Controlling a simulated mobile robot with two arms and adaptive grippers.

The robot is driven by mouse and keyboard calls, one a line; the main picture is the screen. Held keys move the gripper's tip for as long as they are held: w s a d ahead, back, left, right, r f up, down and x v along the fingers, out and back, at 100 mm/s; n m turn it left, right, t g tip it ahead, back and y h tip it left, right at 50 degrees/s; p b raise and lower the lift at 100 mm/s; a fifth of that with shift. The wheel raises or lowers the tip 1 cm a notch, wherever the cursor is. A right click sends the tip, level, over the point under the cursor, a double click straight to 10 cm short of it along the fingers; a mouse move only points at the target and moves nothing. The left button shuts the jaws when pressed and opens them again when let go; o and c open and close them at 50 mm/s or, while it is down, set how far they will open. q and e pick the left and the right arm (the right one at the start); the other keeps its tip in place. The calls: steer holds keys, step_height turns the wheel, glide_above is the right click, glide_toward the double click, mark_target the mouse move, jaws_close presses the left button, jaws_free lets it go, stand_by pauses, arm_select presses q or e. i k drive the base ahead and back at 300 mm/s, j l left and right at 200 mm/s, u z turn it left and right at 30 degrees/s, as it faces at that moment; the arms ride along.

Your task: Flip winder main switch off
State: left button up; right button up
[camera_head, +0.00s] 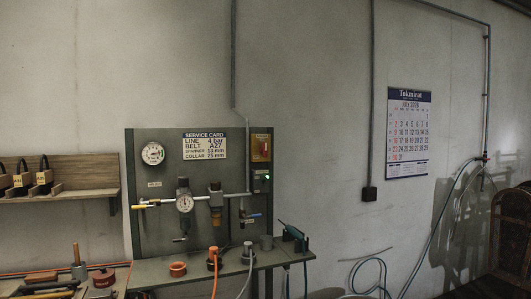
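A green-grey service panel (166,215) stands against the wall, left of centre. At its upper right is a yellowish-brown box with a red switch (265,149). A dark box with a lit green lamp (267,177) sits just below it. No label reading winder shows, so I cannot tell whether this red switch is the winder main switch. The switch is too small to tell its position. Neither of my grippers is in view.
A round gauge (153,153), a service card (205,146) and a regulator with a dial (184,203) are on the panel. Its ledge (155,272) carries hose fittings and a teal tool (292,232). Hand tools lie at lower left. A calendar (408,133) hangs on the right wall.

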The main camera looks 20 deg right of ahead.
mark_target(264, 149)
steer(key=i+l+z, duration=0.2)
steer(key=i+l, duration=0.15)
steer(key=l, duration=0.25)
steer(key=i+l+z, duration=0.15)
steer(key=i+l, duration=0.25)
steer(key=l, duration=0.2)
steer(key=i+l+z, duration=0.2)
steer(key=i+l, duration=0.2)
steer(key=l, duration=0.1)
